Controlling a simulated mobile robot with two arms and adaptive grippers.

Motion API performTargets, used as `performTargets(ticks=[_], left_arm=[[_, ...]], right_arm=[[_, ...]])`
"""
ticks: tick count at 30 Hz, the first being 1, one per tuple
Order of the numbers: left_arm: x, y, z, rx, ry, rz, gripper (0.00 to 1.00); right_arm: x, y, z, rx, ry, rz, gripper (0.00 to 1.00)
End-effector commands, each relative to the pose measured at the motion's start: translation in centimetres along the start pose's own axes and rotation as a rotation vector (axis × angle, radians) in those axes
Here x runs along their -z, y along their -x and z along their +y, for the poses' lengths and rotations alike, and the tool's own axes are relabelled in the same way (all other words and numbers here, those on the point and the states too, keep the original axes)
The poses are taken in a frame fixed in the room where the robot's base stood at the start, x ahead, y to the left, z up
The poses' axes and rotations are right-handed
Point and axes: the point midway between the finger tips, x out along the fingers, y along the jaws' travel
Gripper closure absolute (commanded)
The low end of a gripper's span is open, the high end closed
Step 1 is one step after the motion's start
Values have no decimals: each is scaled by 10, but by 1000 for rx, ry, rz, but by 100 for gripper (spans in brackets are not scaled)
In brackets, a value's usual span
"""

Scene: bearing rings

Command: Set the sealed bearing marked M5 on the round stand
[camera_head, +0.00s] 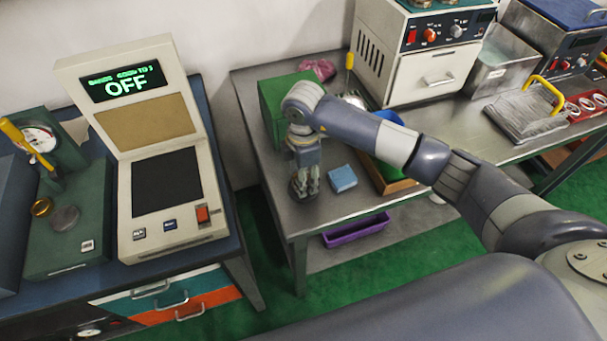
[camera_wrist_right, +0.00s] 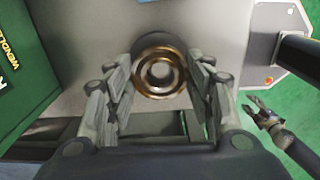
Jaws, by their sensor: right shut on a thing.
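My right gripper (camera_head: 305,188) points down over the near left part of the metal table. In the head view the gripper hides the bearing. What looks like my left gripper (camera_wrist_right: 252,103) hangs over the green floor with its fingertips apart.
A green box (camera_head: 272,100) stands behind the right gripper, and a blue block (camera_head: 342,179) lies just right of it. A wooden tray (camera_head: 400,186) is farther right. A console (camera_head: 165,160) on the left bench reads OFF; bronze and grey rings (camera_head: 42,207) lie beside it.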

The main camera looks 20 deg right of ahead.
Motion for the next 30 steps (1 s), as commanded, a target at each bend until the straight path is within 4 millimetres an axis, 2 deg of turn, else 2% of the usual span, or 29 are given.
performTargets(ticks=[30], left_arm=[[0,-6,0,0,0,1,60]], right_arm=[[0,-11,0,-1,0,1,74]])
